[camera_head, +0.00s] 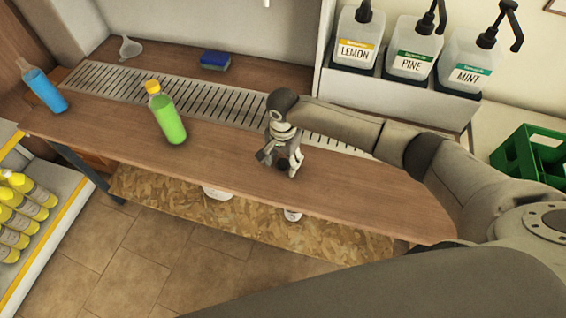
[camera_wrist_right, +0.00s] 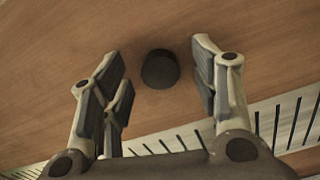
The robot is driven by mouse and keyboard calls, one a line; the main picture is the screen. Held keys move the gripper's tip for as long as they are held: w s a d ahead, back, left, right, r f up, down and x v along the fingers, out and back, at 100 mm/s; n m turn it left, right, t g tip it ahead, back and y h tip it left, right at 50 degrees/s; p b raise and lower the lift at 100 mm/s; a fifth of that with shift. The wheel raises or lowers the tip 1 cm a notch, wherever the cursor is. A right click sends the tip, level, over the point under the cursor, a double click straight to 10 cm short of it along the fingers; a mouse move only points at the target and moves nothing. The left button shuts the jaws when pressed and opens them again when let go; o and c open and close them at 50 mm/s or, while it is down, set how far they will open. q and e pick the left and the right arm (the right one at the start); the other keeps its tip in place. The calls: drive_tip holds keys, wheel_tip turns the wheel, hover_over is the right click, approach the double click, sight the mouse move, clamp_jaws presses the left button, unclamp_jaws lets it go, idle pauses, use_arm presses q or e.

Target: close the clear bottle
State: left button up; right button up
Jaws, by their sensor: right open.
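A clear bottle (camera_head: 44,90) with blue liquid stands at the left end of the wooden counter; no cap shows on its neck. A small round black cap (camera_wrist_right: 160,69) lies on the counter, and in the head view the cap (camera_head: 283,164) is partly hidden by my right gripper (camera_head: 280,165). In the right wrist view my right gripper (camera_wrist_right: 158,78) is open, with its fingers on either side of the cap and gaps between them and it. My left gripper is not in view.
A green bottle (camera_head: 169,119) with a yellow cap stands left of my right gripper. A slotted drain strip (camera_head: 205,98), blue sponge (camera_head: 215,60) and clear funnel (camera_head: 130,48) are behind. Pump dispensers (camera_head: 411,48) stand at the back right, a green crate (camera_head: 510,156) at the right.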

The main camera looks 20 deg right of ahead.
sight(283, 163)
drive_tip(key=c, duration=0.8)
drive_tip(key=shift+o, duration=0.2)
drive_tip(key=shift+r, duration=0.1)
drive_tip(key=shift+r, duration=0.25)
wheel_tip(283, 163, up, 2)
drive_tip(key=shift+w+r, duration=0.1)
drive_tip(key=shift+r, duration=0.05)
drive_tip(key=s+a+r+b, duration=0.1)
drive_tip(key=s+a+r, duration=0.1)
drive_tip(key=a+r, duration=0.8)
drive_tip(key=a, duration=0.3)
drive_tip(key=shift+s+a, duration=0.4)
